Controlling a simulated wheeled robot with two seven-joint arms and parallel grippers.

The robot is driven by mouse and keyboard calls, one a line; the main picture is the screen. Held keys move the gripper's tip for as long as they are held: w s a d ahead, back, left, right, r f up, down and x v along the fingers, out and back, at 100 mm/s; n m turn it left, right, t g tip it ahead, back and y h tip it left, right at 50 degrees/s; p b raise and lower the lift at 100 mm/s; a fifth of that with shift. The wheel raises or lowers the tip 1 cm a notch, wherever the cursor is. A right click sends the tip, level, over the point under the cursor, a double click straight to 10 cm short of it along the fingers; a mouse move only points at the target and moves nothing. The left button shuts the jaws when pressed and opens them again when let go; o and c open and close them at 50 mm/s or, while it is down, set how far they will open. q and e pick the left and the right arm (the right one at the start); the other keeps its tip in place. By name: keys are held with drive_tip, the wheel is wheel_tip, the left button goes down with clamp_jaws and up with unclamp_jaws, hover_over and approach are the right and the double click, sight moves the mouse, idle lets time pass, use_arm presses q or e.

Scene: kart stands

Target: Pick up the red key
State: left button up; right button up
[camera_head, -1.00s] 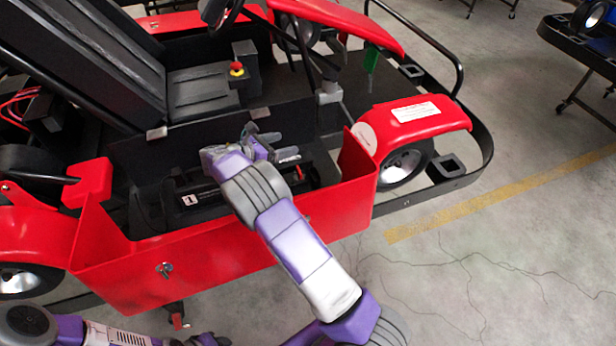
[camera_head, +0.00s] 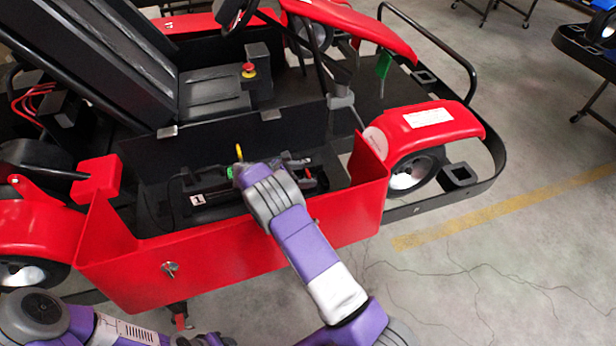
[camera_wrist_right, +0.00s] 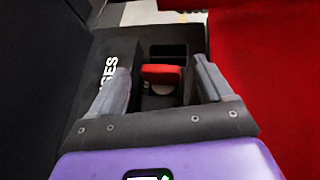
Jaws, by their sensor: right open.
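The red key (camera_wrist_right: 160,73) shows in the right wrist view as a red block over a pale round base, in a dark recess. My right gripper (camera_wrist_right: 161,66) is open, with one grey finger on each side of the key; I cannot tell whether either finger touches it. In the head view my right gripper (camera_head: 301,168) reaches over the red side panel into the kart's side bay, and a small red spot shows by its fingers.
The kart's red side panel (camera_head: 225,262) forms a wall in front of the bay. Open concrete floor (camera_head: 480,270) lies to the right.

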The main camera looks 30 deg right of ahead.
drive_tip(key=c, duration=1.1)
drive_tip(key=shift+r, duration=0.1)
